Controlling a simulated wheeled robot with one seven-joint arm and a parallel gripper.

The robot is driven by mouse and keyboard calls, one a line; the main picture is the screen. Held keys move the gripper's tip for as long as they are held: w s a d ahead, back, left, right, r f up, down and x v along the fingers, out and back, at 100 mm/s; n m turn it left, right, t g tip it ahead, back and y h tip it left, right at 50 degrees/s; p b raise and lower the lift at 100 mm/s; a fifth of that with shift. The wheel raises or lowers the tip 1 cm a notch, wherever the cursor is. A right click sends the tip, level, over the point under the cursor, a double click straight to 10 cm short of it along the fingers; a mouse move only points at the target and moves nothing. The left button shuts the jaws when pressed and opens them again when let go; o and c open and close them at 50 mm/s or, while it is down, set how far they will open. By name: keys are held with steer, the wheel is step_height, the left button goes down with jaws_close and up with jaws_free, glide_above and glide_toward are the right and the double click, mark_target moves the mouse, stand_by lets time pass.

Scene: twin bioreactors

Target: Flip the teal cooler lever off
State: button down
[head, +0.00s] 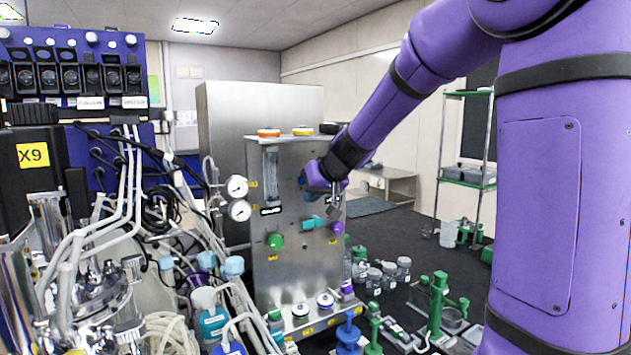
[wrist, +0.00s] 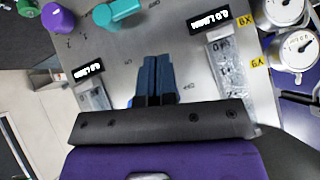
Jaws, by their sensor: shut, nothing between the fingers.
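The teal cooler lever (head: 313,222) sits on the front of the steel panel (head: 262,312), between a green knob (head: 276,241) and a purple knob (head: 338,228). My gripper (head: 336,210) is in front of the panel, above and right of the lever. In the wrist view my gripper (wrist: 156,60) has its fingers together, empty, and apart from the lever.
Two dial gauges (head: 238,187) stick out left of the panel. Two small displays (wrist: 209,21) are on its face. Tubing and glass vessels (head: 90,290) crowd the left. Bottles and green stands (head: 437,305) stand on the floor at right. Open floor (head: 410,240) lies behind them.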

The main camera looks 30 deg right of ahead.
steer(key=a+v, duration=0.1)
steer(key=v, duration=0.5)
steer(key=shift+r, duration=0.2)
steer(key=shift+a, duration=0.1)
steer(key=s+a+n+g, duration=0.1)
steer(key=s+a, duration=0.3)
steer(key=s, duration=0.3)
steer(key=s+a+g, duration=0.1)
steer(key=s+a, duration=0.3)
steer(key=s, duration=0.4)
steer(key=s+f+g+h, duration=0.1)
steer(key=s+f, duration=0.1)
steer(key=s, duration=0.5)
steer(key=s+f+g+h, duration=0.1)
steer(key=s+f, duration=0.1)
steer(key=s, duration=0.4)
steer(key=shift+s+f, duration=0.35)
steer(key=shift+a, duration=0.1)
